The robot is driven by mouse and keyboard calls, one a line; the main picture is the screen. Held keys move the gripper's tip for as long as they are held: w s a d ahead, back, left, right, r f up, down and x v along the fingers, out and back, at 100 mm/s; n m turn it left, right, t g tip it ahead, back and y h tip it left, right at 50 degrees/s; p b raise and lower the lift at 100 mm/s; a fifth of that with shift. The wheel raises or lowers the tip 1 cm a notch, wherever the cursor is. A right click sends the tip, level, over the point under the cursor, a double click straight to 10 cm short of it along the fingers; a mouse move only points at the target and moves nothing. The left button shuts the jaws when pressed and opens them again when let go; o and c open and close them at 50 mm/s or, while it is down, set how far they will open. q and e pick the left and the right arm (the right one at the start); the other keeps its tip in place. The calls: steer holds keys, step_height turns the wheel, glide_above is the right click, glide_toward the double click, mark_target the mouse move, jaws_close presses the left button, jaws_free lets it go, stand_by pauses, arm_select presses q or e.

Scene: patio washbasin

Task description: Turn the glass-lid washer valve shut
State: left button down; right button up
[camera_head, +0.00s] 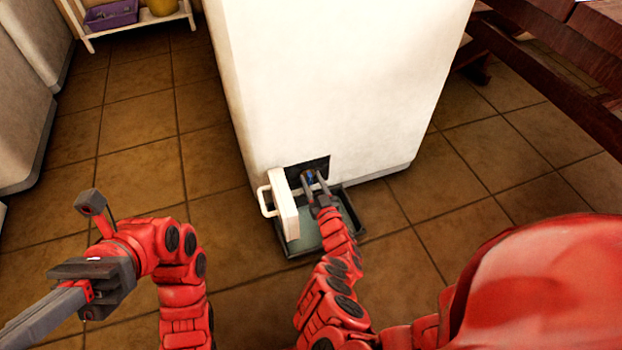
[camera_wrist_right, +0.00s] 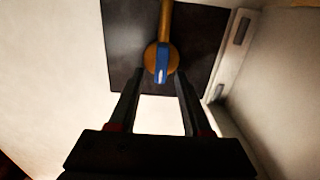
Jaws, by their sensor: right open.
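The white washer (camera_head: 335,80) stands in the middle of the head view, with a small door (camera_head: 284,203) swung open low on its front. Behind the door is a dark recess with the valve, a blue handle (camera_head: 309,176) on a brass-coloured pipe. In the right wrist view the blue handle (camera_wrist_right: 161,63) points along the pipe, toward me. My right gripper (camera_head: 314,183) is open at the recess; in the wrist view its fingers (camera_wrist_right: 160,85) lie either side of the handle's line, just short of it. My left gripper (camera_head: 50,300) is at the lower left, away from the washer; its jaws are unclear.
A shallow dark-rimmed tray (camera_head: 292,254) lies on the tiled floor under the opening. A wooden bench or table (camera_head: 560,40) stands at the upper right. A white shelf (camera_head: 135,25) with a purple bin (camera_head: 110,15) is at the upper left. Floor on both sides is clear.

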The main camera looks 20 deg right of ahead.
jaws_close()
stand_by(0.3)
